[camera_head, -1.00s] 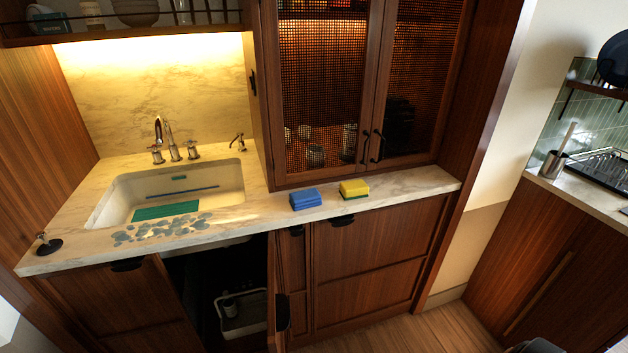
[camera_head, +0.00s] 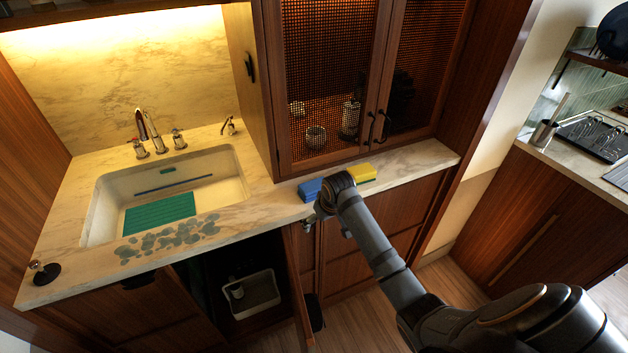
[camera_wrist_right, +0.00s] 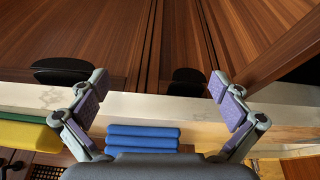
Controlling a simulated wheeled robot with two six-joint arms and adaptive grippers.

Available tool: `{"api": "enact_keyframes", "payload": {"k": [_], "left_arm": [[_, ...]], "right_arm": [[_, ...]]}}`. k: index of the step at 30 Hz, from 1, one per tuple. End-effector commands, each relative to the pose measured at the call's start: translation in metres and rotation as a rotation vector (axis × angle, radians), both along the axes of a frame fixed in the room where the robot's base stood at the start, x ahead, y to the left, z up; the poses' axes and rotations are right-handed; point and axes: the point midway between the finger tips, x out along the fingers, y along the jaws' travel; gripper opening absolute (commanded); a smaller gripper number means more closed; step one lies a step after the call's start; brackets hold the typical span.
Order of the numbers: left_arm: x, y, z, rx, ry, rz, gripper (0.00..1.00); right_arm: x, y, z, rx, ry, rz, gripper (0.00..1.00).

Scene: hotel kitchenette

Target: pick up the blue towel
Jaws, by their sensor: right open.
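The blue towel (camera_head: 309,190) is a folded block on the marble counter, right of the sink. My right forearm and wrist hide part of it in the head view. In the right wrist view the towel (camera_wrist_right: 143,137) lies at the bottom middle, between the two spread fingers. My right gripper (camera_wrist_right: 157,84) is open and empty. Its fingers stand wide on either side of the towel; whether they are level with it I cannot tell. My left gripper is not in view.
A yellow and green sponge (camera_head: 361,173) lies just right of the towel. A sink (camera_head: 105,190) holds a green mat (camera_head: 160,213), with dark wet-looking spots (camera_head: 170,238) in front. A lower cabinet door stands open below. Closed mesh-front doors (camera_head: 325,80) rise behind the towel.

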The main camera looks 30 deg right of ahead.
Motion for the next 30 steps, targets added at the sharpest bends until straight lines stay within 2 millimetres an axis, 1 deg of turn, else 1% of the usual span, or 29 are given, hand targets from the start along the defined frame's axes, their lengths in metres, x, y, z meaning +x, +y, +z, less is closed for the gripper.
{"api": "enact_keyframes", "payload": {"k": [1, 3, 6, 9, 10, 12, 14, 16, 21, 24, 30], "left_arm": [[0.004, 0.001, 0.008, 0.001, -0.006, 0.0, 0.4], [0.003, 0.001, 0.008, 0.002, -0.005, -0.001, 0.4], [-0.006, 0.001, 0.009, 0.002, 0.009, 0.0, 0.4], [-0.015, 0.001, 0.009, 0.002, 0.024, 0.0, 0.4], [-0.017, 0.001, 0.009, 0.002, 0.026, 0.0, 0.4], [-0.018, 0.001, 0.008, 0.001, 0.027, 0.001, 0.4], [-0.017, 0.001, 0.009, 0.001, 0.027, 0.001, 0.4], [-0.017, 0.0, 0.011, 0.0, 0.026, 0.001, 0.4], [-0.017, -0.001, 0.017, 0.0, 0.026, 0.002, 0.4], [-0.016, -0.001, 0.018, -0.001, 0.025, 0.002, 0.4], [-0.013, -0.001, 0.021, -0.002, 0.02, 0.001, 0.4]], "right_arm": [[0.014, -0.002, 0.045, -0.001, -0.023, 0.006, 1.0], [0.03, -0.007, 0.085, 0.008, -0.032, 0.006, 1.0], [0.048, -0.014, 0.127, 0.022, -0.043, 0.003, 1.0], [0.056, -0.018, 0.154, 0.032, -0.047, 0.001, 1.0], [0.057, -0.018, 0.158, 0.033, -0.048, 0.002, 1.0], [0.058, -0.019, 0.162, 0.036, -0.048, 0.002, 1.0], [0.058, -0.019, 0.161, 0.037, -0.047, 0.002, 1.0], [0.06, -0.019, 0.155, 0.038, -0.044, 0.001, 1.0], [0.072, -0.018, 0.127, 0.038, -0.043, 0.001, 1.0], [0.076, -0.019, 0.116, 0.036, -0.045, 0.001, 1.0], [0.078, -0.018, 0.109, 0.036, -0.045, 0.001, 1.0]]}}
